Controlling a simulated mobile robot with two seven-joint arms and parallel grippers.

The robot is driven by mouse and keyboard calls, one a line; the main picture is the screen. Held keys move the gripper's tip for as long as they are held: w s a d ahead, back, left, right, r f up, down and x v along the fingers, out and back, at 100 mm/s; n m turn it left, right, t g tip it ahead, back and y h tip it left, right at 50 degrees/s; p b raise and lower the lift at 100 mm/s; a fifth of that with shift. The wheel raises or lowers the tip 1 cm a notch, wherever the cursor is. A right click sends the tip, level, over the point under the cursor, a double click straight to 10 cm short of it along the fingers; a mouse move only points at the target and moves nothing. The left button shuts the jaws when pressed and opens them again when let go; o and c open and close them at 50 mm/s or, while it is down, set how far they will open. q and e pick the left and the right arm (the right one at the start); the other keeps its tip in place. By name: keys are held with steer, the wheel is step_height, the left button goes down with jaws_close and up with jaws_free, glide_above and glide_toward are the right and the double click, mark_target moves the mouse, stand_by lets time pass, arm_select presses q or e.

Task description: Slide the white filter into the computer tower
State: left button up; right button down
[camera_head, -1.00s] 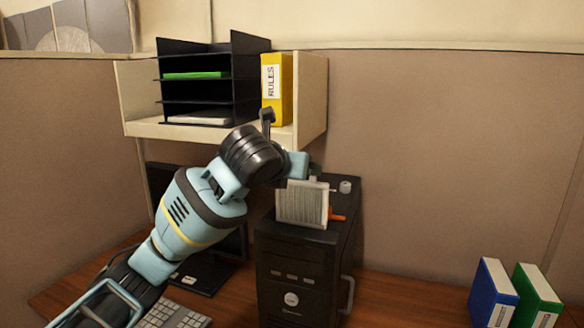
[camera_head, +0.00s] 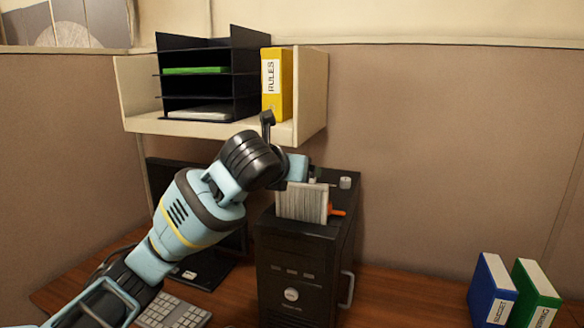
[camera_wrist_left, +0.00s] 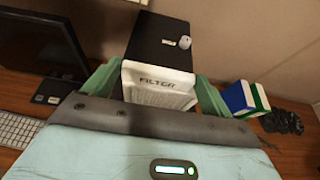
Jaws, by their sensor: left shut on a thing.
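The white filter (camera_head: 302,204) is a pleated panel standing upright at the top front of the black computer tower (camera_head: 297,268). Its lower edge is hidden by the tower's front top edge, so it appears partly inside. My left gripper (camera_head: 303,180) is shut on the filter from above. In the left wrist view the filter (camera_wrist_left: 158,83), marked FILTER, sits between the two green fingers, with the tower top (camera_wrist_left: 158,42) beyond it. My right gripper is not in view.
An orange-handled tool (camera_head: 338,212) and a small grey roll (camera_head: 346,183) lie on the tower top. A shelf (camera_head: 312,95) with a black tray rack and yellow binder (camera_head: 278,88) hangs behind. Blue and green binders (camera_head: 492,290) stand at right. A keyboard (camera_head: 175,312) lies at left.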

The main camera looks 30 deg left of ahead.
mark_target(295, 199)
arm_select(q)
steer(key=shift+f, duration=3.65)
stand_by(2.4)
steer(key=o, duration=1.1)
steer(key=shift+r, duration=0.1)
step_height(295, 199, up, 7)
stand_by(0.5)
